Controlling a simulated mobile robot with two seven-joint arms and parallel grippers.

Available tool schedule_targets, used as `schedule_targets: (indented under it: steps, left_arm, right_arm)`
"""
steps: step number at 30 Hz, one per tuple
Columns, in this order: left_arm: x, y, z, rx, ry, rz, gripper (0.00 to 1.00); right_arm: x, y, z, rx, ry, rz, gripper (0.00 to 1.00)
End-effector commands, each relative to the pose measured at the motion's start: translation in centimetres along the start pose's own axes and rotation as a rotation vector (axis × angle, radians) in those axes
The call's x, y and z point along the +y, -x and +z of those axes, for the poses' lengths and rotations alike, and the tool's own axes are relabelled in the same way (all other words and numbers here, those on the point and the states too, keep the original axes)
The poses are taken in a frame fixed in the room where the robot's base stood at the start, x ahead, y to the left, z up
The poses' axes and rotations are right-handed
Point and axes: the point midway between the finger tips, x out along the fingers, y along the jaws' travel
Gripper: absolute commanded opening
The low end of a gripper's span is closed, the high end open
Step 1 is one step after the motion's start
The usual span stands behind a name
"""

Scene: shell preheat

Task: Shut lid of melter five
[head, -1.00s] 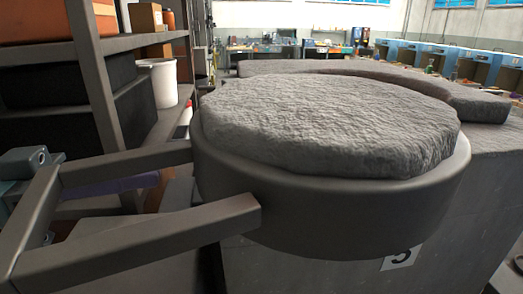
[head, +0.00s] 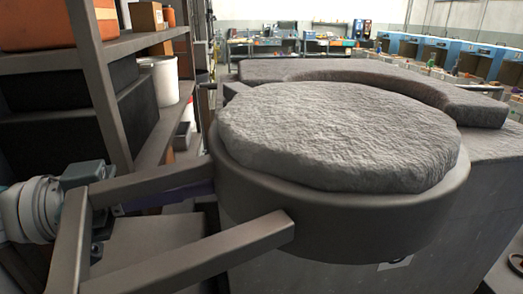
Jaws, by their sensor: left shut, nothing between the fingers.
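The lid (head: 345,215) of melter five is a thick round grey disc with a smooth rim and a rough, stony face (head: 340,135) turned up. It fills the middle of the head view, tilted, in front of the curved raised ring on the melter (head: 440,85). Two grey bars (head: 200,255) run from the lid's left side. My right gripper is out of view.
A metal shelf rack (head: 105,90) with orange bins, a cardboard box and a white bucket (head: 163,80) stands close on the left. A number label (head: 395,263) on the melter's front is mostly hidden by the lid.

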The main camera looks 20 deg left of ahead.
Motion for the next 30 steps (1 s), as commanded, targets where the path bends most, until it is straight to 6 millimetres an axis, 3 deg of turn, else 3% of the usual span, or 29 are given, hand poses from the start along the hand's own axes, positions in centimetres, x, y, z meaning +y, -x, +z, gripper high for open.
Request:
schedule_targets:
  steps: [1, 6, 15, 21, 30]
  left_arm:
    - [0.5, -0.8, -0.7, 0.003, 0.006, -0.023, 0.00]
    - [1.5, -3.9, -0.8, 0.006, 0.006, -0.136, 0.00]
    - [2.2, -9.2, -0.3, 0.007, 0.003, -0.323, 0.00]
    - [2.2, -11.4, -0.1, 0.003, -0.002, -0.316, 0.00]
    - [2.2, -12.3, -0.1, 0.001, -0.001, -0.316, 0.00]
  right_arm:
    - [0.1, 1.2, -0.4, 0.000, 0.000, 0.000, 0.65]
    - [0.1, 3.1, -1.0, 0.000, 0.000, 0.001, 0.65]
    - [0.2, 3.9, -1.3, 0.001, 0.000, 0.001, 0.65]
    - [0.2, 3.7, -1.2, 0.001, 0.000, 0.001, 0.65]
    - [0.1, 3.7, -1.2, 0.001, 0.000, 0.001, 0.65]
